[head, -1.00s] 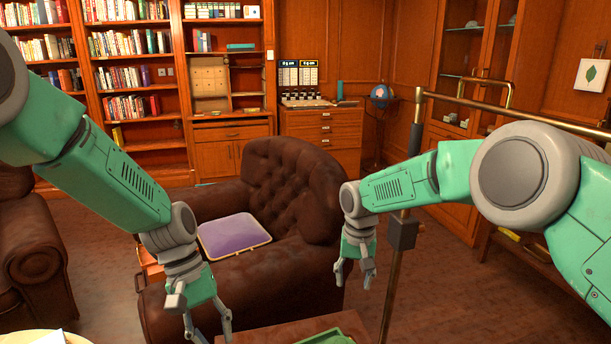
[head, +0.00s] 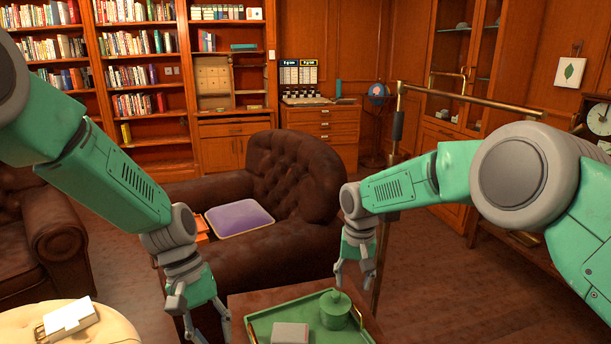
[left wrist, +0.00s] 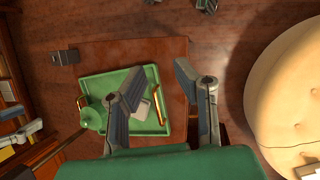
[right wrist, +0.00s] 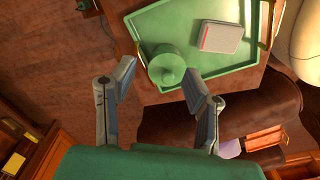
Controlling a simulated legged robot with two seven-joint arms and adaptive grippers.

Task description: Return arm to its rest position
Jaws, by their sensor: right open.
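My right gripper (head: 353,280) hangs pointing down at the end of the bent right arm, open and empty. In the right wrist view its parted fingers (right wrist: 158,72) stand apart over the floor and near corner of the green tray. My left gripper (head: 207,333) also points down, left of the side table in the head view. In the left wrist view its fingers (left wrist: 160,78) are parted with nothing gripped between them; one finger partly covers the tray and the pale box on it.
A wooden side table (head: 245,302) bears a green tray (head: 262,327) with a lidded green pot (head: 335,310) and a pale box (head: 290,334). A leather armchair (head: 300,180) with a purple cushion (head: 240,218) stands behind. A cream ottoman (head: 110,322) is at lower left. A brass rail (head: 470,98) stands right.

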